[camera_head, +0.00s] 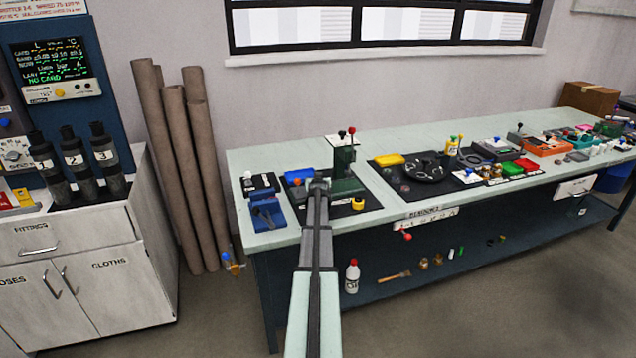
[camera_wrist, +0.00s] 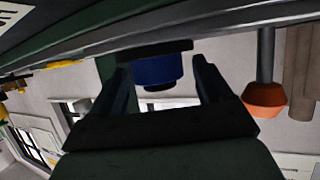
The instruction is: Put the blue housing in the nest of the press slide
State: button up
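The blue housing (camera_wrist: 157,70) is a short cylinder with a small dark stub, set against a wide black disc (camera_wrist: 155,50). In the wrist view, which is upside down, it lies between the fingers of my gripper (camera_wrist: 162,75). A light gap shows beside the right finger, so the fingers look open around it; contact on the other side is unclear. In the head view my gripper (camera_head: 318,184) reaches over the bench just left of the green press (camera_head: 345,168). My arm hides the housing and part of the press slide there; the nest cannot be made out.
A blue tray (camera_head: 299,176) lies behind my gripper, and a blue vise (camera_head: 266,210) stands to its left. A yellow-and-black knob (camera_head: 358,203) is at its right. An orange cone on a grey rod (camera_wrist: 264,98) is beside the fingers. Another black mat (camera_head: 400,187) lies farther right.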

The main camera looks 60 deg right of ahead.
jog(key=shift+r, duration=0.15)
jog(key=shift+s+a+r, duration=0.1)
jog(key=shift+a, duration=0.05)
jog(key=v, duration=1.1)
jog(key=shift+a+r, duration=0.25)
jog(key=shift+s, duration=0.1)
